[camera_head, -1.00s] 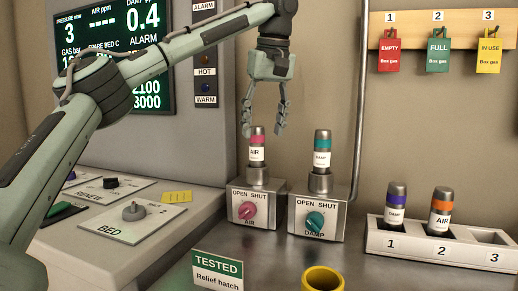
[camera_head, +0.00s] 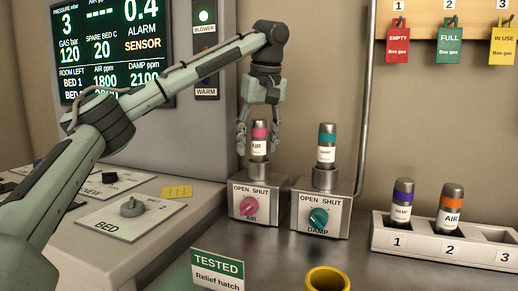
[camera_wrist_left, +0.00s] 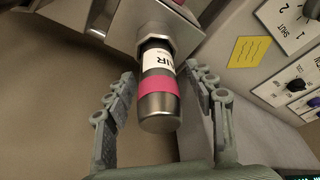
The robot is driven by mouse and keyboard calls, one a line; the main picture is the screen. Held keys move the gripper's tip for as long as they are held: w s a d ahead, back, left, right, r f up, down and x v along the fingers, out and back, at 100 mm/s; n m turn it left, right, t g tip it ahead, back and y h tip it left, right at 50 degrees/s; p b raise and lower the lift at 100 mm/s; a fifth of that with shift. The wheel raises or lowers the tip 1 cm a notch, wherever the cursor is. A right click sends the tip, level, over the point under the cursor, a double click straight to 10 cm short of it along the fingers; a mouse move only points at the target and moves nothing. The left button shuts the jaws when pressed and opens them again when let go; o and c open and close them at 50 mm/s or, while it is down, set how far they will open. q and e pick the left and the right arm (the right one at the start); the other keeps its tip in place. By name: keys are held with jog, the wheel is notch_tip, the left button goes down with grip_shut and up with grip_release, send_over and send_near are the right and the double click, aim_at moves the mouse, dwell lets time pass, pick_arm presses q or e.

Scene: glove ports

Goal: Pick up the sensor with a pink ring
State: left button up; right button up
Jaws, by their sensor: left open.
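The sensor with a pink ring (camera_head: 259,139) stands upright in the socket of the AIR valve box (camera_head: 248,203). It has a dark metal cap and a white AIR label. In the left wrist view the pink-ringed sensor (camera_wrist_left: 157,92) lies between the two fingers, with its base in the metal socket. My left gripper (camera_head: 258,140) is open and comes down from above, one finger on each side of the sensor. In the left wrist view, gaps show between the left gripper's fingers (camera_wrist_left: 165,88) and the sensor. My right gripper is not in view.
A teal-ringed sensor (camera_head: 326,144) stands in the DAMP box (camera_head: 320,211) close on the right. A rack (camera_head: 385,240) holds purple-ringed (camera_head: 402,200) and orange-ringed (camera_head: 450,208) sensors. A TESTED sign (camera_head: 217,268) and yellow ring (camera_head: 326,280) are in front.

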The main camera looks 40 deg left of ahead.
pick_arm(q)
grip_shut()
dwell(0.3)
jog(key=shift+r, duration=0.15)
